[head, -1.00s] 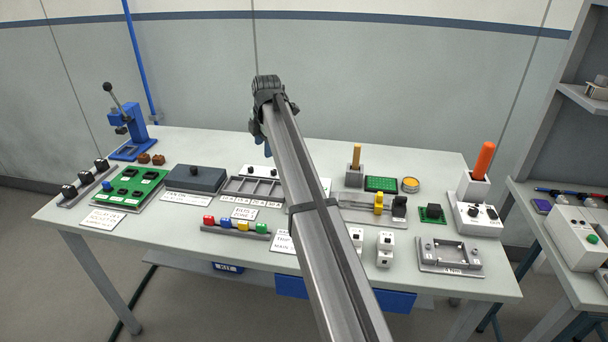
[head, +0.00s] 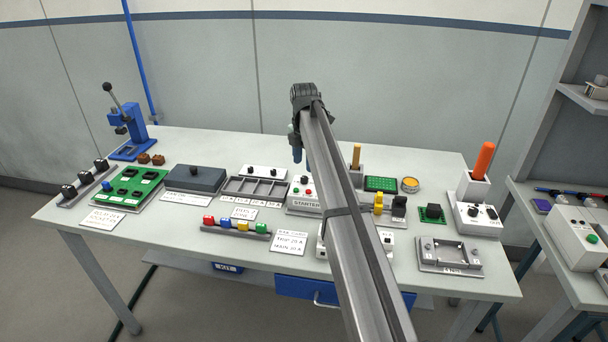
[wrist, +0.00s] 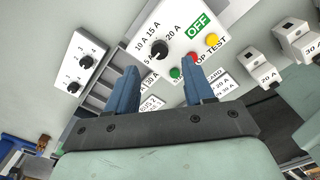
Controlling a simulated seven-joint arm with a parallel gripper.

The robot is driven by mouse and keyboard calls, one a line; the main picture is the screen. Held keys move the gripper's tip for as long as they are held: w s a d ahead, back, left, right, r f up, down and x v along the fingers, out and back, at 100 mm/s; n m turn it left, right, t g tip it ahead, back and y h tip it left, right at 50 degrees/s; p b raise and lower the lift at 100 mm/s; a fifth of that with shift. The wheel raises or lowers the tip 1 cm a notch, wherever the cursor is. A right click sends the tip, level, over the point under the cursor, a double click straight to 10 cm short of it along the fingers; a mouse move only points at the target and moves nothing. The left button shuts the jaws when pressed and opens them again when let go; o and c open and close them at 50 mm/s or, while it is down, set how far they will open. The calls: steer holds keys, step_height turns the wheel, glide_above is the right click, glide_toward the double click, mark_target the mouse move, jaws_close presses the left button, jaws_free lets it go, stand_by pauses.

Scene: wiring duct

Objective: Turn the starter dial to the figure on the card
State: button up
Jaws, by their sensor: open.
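The starter (head: 304,204) is a light box on the table in the head view, partly hidden by my arm. In the wrist view its white face (wrist: 180,25) carries a black dial (wrist: 160,48) with figures from 5 A to 20 A around it. I cannot read the dial's pointer for certain. Green, red and yellow buttons and a green OFF window sit beside it. The card (head: 290,242) reads TRIP 20 A, MAIN 30 A. My gripper (wrist: 160,68) is open and empty, its blue fingers apart from the dial. It hangs above the starter's back-left side in the head view (head: 298,155).
A divided tray (head: 256,189) stands left of the starter. White breaker blocks (head: 387,243) stand in front, partly behind my arm. A rack of coloured pieces (head: 236,228) lies left of the card. A yellow-handled fixture (head: 379,204) is to the right.

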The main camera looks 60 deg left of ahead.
mark_target(304, 178)
steer(key=shift+f, duration=2.8)
steer(key=shift+c, duration=0.2)
jaws_close()
